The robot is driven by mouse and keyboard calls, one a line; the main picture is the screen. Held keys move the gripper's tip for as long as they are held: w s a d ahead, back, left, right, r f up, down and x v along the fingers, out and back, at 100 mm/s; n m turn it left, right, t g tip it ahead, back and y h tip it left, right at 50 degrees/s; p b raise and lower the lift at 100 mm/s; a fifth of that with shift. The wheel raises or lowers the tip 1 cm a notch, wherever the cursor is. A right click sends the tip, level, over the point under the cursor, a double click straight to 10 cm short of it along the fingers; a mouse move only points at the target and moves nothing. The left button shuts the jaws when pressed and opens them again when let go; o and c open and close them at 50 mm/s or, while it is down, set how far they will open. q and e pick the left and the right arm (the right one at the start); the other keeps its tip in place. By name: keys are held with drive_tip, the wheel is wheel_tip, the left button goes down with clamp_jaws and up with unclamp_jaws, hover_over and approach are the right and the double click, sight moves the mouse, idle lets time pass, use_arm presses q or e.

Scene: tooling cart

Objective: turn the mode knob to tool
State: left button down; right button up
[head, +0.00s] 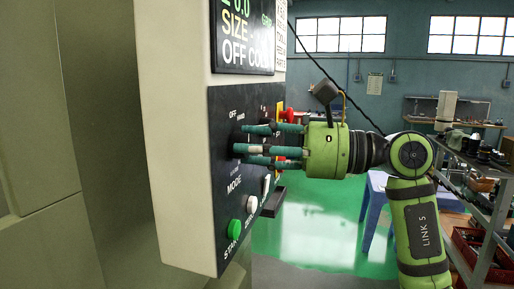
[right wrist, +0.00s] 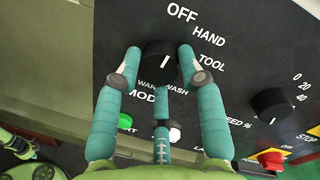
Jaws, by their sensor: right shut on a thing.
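The mode knob (right wrist: 158,62) is a round black knob on the dark control panel. Its white pointer line tilts slightly right of straight up, roughly toward the OFF label (right wrist: 182,12). The HAND label (right wrist: 208,35) and the TOOL label (right wrist: 213,61) follow clockwise. My right gripper (right wrist: 160,70) has teal fingers closed on the knob, with fingertips on its left and right sides and a third finger below. In the head view my right gripper (head: 242,145) reaches the panel from the right, and its fingers largely hide the knob.
A green start button (right wrist: 125,121) and a white button (right wrist: 174,133) sit below the knob. A black speed knob (right wrist: 270,104) and a red stop button (right wrist: 271,160) are to the right. A screen (head: 243,35) is above the panel. A shelf cart (head: 487,255) stands at far right.

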drive_tip(key=shift+s+d+r+m+t+y+b, duration=0.2)
drive_tip(key=shift+m+b, duration=0.3)
drive_tip(key=shift+m, duration=1.85)
drive_tip(key=shift+w+a+f+m+t+y+b, duration=0.15)
drive_tip(key=shift+m+t+b, duration=0.3)
drive_tip(key=shift+m, duration=1.85)
drive_tip(key=shift+s+d+r+m+t+y+b, duration=0.15)
drive_tip(key=shift+m+b, duration=0.45)
drive_tip(key=shift+m, duration=1.75)
drive_tip(key=shift+w+a+r, duration=0.1)
drive_tip(key=o, duration=1.1)
drive_tip(key=shift+o, duration=0.2)
drive_tip(key=shift+a, duration=0.1)
